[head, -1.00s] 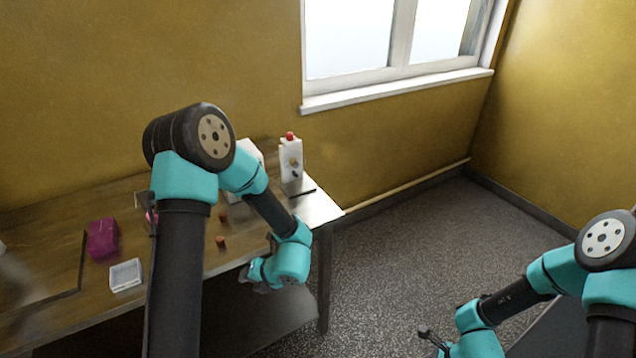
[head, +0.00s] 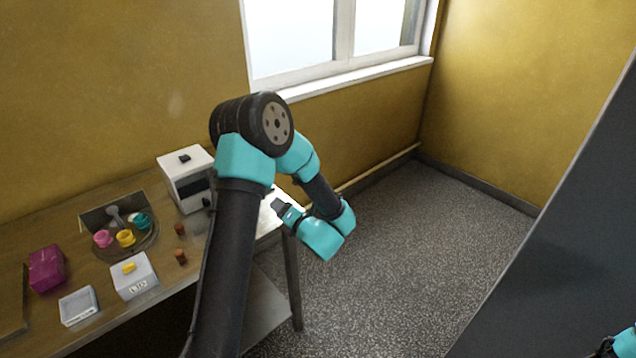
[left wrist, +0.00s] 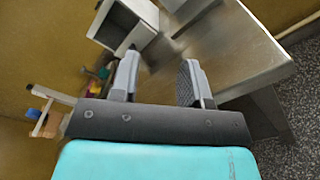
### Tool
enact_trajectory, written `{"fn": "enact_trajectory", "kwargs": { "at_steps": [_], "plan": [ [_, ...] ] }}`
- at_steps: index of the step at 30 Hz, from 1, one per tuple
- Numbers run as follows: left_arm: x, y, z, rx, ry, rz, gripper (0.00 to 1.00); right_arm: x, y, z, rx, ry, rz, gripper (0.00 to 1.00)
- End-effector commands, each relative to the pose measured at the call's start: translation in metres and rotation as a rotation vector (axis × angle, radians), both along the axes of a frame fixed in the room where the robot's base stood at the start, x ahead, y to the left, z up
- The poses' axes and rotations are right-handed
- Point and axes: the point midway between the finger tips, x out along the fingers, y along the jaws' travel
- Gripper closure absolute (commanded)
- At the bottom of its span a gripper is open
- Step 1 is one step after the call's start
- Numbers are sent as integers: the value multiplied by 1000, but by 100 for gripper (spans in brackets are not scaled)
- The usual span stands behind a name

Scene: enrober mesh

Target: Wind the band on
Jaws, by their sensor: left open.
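I cannot make out the band in either view. A white box-shaped machine (head: 185,165) with a dark front opening stands at the right part of the wooden table, and it also shows in the left wrist view (left wrist: 145,12). My left gripper (head: 284,212) is open and empty, by the table's bright metal end, right of the machine. Its two fingers are apart in the left wrist view (left wrist: 157,82), with the metal surface (left wrist: 235,45) beyond. My left arm hides part of the table. My right gripper (head: 606,347) is a dark, cut-off shape at the lower right corner.
On the table are a magenta box (head: 46,268), a clear-lidded tray (head: 78,305), a white labelled box (head: 134,277), pink (head: 103,239), yellow (head: 125,238) and teal (head: 141,222) cups, and two small brown pieces (head: 180,256). A dark panel (head: 570,240) stands at right; the floor between is clear.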

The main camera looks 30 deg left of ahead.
Motion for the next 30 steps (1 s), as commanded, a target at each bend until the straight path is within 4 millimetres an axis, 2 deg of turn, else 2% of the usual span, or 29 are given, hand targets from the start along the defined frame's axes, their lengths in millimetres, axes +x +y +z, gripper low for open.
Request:
{"fn": "enact_trajectory", "kwargs": {
  "at_steps": [4, 17, 23, 30],
  "plan": [
    [2, 6, 2, 22, -20, -2, 58, 5, 4, 3, 8, -51, 58, 58],
    [4, 11, 2, 20, -19, -1, 58, 5, 3, 3, 8, -50, 55, 58],
    [9, 31, 2, 21, -20, 1, 58, 5, 3, 3, 7, -49, 55, 58],
    [20, 70, 2, 21, -21, 2, 58, 5, 3, 3, 7, -49, 55, 58]
  ]
}}
